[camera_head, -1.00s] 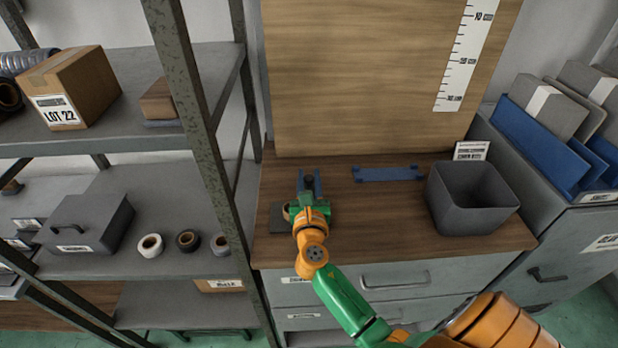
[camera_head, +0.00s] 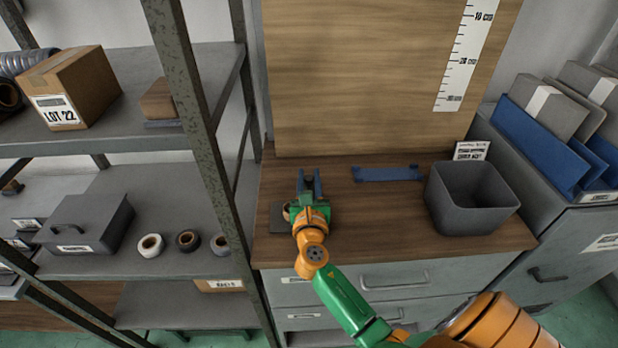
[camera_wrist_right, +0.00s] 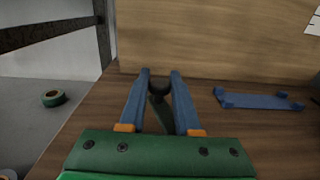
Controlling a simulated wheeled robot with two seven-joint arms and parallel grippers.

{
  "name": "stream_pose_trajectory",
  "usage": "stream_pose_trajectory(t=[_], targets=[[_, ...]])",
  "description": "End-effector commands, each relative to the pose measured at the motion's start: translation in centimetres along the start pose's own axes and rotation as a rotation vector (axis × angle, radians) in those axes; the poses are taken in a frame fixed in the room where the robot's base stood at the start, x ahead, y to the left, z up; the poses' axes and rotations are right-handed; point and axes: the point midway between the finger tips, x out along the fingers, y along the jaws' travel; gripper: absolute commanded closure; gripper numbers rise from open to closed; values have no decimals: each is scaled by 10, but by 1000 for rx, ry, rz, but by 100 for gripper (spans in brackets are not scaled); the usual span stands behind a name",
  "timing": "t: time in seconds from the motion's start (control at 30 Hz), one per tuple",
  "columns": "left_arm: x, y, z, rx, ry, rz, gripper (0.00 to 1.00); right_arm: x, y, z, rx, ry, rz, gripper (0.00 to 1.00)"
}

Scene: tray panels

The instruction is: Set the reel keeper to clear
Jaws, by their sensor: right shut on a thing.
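My right gripper (camera_head: 310,176) is over the left part of the wooden counter, its blue fingers pointing toward the back board. In the right wrist view the fingers (camera_wrist_right: 160,80) are shut on a dark, round-ended piece (camera_wrist_right: 159,87), with a greyish-green part running down below it. This piece looks like the reel keeper's lever, but its mount and setting are hidden by my gripper. My left gripper is not in view.
A blue tray panel (camera_head: 388,174) lies on the counter right of my gripper. An open grey bin (camera_head: 470,200) stands further right. A shelf post (camera_head: 200,140) rises close on the left. The counter middle is clear.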

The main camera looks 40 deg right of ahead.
Motion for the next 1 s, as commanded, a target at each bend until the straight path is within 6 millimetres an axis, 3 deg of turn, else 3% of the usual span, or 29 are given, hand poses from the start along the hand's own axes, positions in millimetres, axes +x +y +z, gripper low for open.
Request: stream_pose_trajectory(t=[0.33, 0.6, 0.87, 0.9, 1.0], targets=[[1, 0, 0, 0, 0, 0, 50, 0, 0, -1, 0, 1, -6, 100], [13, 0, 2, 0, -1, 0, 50, 4, -14, -2, 2, 1, -239, 100], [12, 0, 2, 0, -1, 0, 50, 4, -15, 0, 0, 1, -251, 100], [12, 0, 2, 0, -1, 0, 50, 4, -15, 0, 0, 1, -250, 61], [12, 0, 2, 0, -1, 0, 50, 4, -15, 0, 0, 1, -250, 41]])
